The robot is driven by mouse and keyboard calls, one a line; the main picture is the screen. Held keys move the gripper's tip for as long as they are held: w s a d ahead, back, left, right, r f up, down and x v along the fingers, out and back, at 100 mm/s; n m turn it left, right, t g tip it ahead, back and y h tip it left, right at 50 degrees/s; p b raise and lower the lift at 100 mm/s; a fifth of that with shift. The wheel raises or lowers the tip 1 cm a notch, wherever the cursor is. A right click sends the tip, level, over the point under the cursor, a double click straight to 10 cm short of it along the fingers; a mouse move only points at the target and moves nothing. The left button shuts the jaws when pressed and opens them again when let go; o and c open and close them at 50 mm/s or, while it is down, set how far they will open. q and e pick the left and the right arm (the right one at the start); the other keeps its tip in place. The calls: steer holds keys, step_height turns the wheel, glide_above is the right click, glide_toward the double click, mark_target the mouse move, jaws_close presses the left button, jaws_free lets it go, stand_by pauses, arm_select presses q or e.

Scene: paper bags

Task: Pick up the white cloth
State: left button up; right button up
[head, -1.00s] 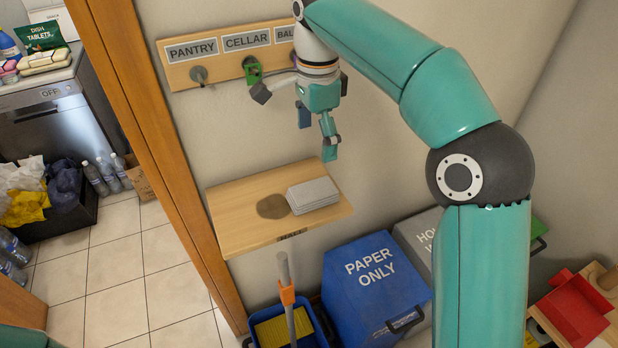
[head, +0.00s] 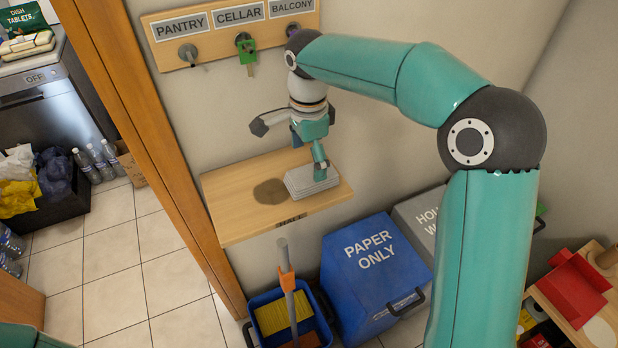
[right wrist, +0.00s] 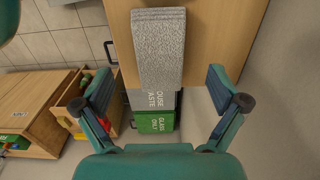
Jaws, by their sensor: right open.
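The white cloth (head: 313,184) lies folded in a flat stack on the right part of the wooden wall shelf (head: 235,218). A dark round patch (head: 270,191) is on the shelf just left of it. My right gripper (head: 289,150) is open and empty above the cloth, with one finger overlapping the cloth in the head view. I cannot tell whether that finger touches it. My left gripper is not in view.
Above the shelf is a hook board (head: 230,30) with labels and a green-tagged key (head: 247,52). Below are a blue paper bin (head: 375,270), a grey bin (head: 418,215) and a blue bucket (head: 262,305) with an upright handle. A wooden door frame (head: 150,150) stands left.

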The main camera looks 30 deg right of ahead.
mark_target(311, 172)
steer(key=f, duration=0.2)
steer(key=f+p, duration=0.1)
steer(key=f, duration=0.1)
steer(key=shift+d, duration=0.4)
steer(key=shift+f, duration=0.55)
steer(key=c, duration=1.1)
steer(key=shift+r, duration=0.1)
steer(key=shift+c, duration=0.2)
steer(key=shift+r, duration=0.45)
step_height(311, 172, up, 19)
steer(key=p, duration=0.1)
steer(key=shift+a, duration=0.1)
